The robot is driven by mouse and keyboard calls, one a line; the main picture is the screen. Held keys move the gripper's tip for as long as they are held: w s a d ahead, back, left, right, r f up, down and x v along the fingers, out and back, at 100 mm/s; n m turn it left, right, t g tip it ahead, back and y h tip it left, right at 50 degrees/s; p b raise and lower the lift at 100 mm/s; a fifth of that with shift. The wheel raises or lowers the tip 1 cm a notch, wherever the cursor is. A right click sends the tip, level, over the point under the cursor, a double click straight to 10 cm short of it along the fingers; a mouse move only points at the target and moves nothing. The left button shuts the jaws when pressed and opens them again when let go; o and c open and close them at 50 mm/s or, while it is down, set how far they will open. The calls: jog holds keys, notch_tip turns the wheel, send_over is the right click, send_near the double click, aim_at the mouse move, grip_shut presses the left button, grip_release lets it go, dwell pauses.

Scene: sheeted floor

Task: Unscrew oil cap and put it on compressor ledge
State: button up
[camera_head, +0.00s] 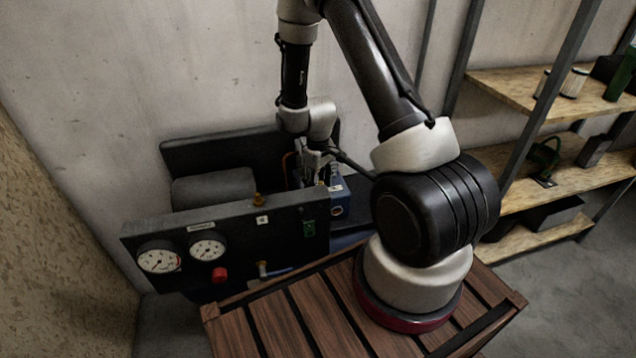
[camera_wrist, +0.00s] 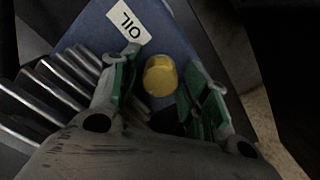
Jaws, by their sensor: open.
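The yellow oil cap (camera_wrist: 160,82) sits on the blue compressor block (camera_wrist: 88,30) below a white label reading OIL (camera_wrist: 128,20) in the wrist view. My gripper (camera_wrist: 164,66) is open, with a green-padded finger on each side of the cap; a gap shows on both sides. In the head view my gripper (camera_head: 314,172) reaches down behind the compressor's dark front panel (camera_head: 235,240), next to the blue block (camera_head: 338,206). The panel's top forms a narrow dark ledge (camera_head: 215,212).
Cooling fins (camera_wrist: 45,95) lie left of the cap. A shelf rack (camera_head: 560,180) stands at the right.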

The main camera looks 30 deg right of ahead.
jog(key=m, duration=1.9)
